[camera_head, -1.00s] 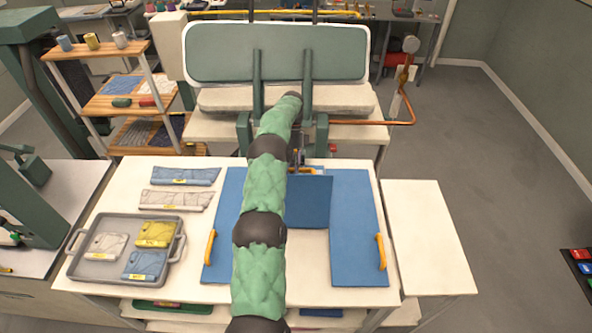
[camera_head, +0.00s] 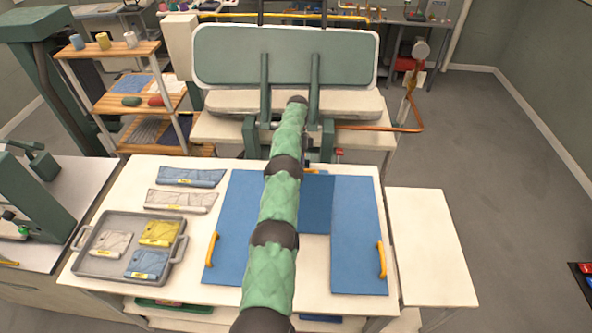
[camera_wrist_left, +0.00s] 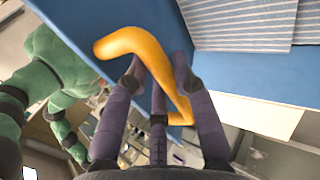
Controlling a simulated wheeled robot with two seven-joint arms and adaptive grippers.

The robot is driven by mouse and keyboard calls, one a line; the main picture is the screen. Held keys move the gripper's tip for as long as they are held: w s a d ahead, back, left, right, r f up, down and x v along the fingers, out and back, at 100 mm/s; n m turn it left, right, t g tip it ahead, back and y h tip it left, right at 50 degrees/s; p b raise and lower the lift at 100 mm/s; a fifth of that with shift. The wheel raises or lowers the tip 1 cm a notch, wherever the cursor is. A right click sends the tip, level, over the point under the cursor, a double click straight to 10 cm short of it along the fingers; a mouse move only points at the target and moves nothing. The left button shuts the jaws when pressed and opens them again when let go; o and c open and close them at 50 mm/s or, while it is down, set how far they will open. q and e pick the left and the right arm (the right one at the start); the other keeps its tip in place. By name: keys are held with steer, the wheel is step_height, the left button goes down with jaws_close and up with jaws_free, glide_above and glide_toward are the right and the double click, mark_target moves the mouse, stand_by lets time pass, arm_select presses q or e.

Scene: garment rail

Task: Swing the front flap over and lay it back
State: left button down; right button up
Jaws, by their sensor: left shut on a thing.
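The blue folding board lies on the white table, with a left panel (camera_head: 238,210) and a right panel (camera_head: 358,235). Between them is a darker blue middle panel (camera_head: 317,205), partly hidden by my arm. An orange handle (camera_head: 312,171) shows at its far edge, just beside my arm. In the left wrist view my left gripper (camera_wrist_left: 157,66) is shut on the orange handle (camera_wrist_left: 122,42). A blue panel (camera_wrist_left: 160,15) lies behind it. In the head view my arm hides most of the gripper. My right gripper is not in view.
A grey tray (camera_head: 80,265) with folded cloths stands on the left of the table, with more folded cloths (camera_head: 190,177) behind it. A press (camera_head: 285,55) stands beyond the far edge. Bare white tabletop (camera_head: 316,256) shows in front of the middle panel.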

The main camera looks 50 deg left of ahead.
arm_select(q)
steer(key=shift+f, duration=0.2)
stand_by(0.4)
steer(key=c, duration=1.1)
jaws_free()
steer(key=shift+o, duration=0.5)
steer(key=shift+w+r, duration=0.1)
steer(key=shift+d+r, duration=0.1)
steer(key=shift+r, duration=0.15)
